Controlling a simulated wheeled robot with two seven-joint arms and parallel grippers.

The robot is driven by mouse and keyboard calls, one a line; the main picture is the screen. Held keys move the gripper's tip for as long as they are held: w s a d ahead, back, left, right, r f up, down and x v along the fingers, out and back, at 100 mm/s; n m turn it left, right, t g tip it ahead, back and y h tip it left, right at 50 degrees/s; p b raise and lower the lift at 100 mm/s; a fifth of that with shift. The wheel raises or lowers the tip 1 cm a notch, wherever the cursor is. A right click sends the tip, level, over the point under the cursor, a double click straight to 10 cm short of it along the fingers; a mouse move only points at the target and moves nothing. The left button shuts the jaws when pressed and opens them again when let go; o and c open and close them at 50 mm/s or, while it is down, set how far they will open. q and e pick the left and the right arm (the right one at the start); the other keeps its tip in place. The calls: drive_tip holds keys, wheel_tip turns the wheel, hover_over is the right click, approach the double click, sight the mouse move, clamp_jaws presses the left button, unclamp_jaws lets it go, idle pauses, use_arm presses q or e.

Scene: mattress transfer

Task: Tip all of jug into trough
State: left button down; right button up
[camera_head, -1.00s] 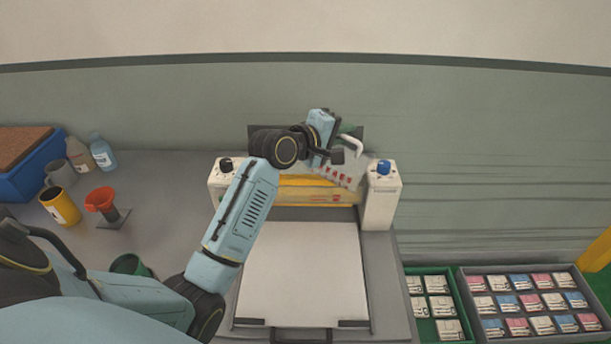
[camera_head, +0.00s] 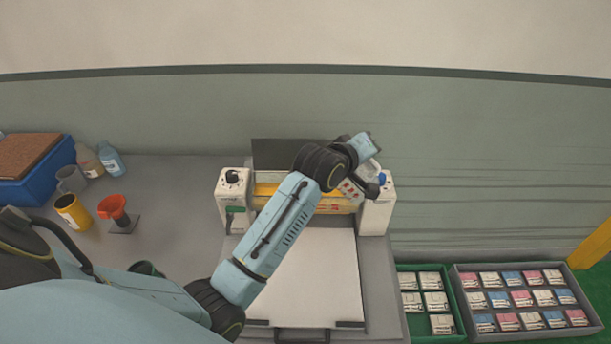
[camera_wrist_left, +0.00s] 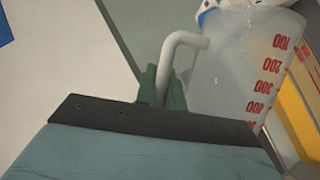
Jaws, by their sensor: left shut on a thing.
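The jug (camera_head: 351,189) is translucent with red marks. It is tilted over the right part of the machine, near the right post. In the left wrist view the jug (camera_wrist_left: 236,82) fills the upper right, and its white handle (camera_wrist_left: 176,58) sits between the green fingers of my left gripper (camera_wrist_left: 160,88), which is shut on it. My arm partly hides the jug in the head view. The trough seems to be the long yellow-orange part (camera_head: 268,190) between the two white posts; its inside is hidden. What the jug holds cannot be told clearly. My right gripper is not in view.
The left post (camera_head: 231,190) has a black knob, the right post (camera_head: 377,210) a blue one close to the jug. A pale flat bed (camera_head: 310,285) lies in front.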

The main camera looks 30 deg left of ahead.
use_arm(q)
drive_tip(key=shift+d+f+m+y+p, duration=0.15)
drive_tip(key=shift+d+m+y+p, duration=0.15)
drive_tip(key=shift+d+m+p, duration=0.4)
drive_tip(key=shift+d+f+y, duration=0.2)
drive_tip(key=shift+y, duration=0.1)
drive_tip(key=shift+w+d+f+m, duration=0.1)
drive_tip(key=shift+d+f+m, duration=0.2)
drive_tip(key=shift+m, duration=0.1)
drive_tip(key=shift+d+f+m+y, duration=0.35)
drive_tip(key=shift+d+m+y, duration=0.15)
drive_tip(key=shift+d, duration=0.3)
drive_tip(key=d+f+m+y+b, duration=0.2)
drive_tip(key=d+b, duration=0.1)
drive_tip(key=d+f+m+y+b, duration=0.1)
drive_tip(key=shift+w+d+m+b, duration=0.2)
drive_tip(key=shift+w+m+b, duration=0.1)
drive_tip(key=shift+m, duration=0.1)
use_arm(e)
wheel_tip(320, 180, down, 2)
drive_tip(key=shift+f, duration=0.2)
use_arm(q)
wheel_tip(320, 180, up, 5)
drive_tip(key=p, duration=0.4)
drive_tip(key=shift+f, duration=0.15)
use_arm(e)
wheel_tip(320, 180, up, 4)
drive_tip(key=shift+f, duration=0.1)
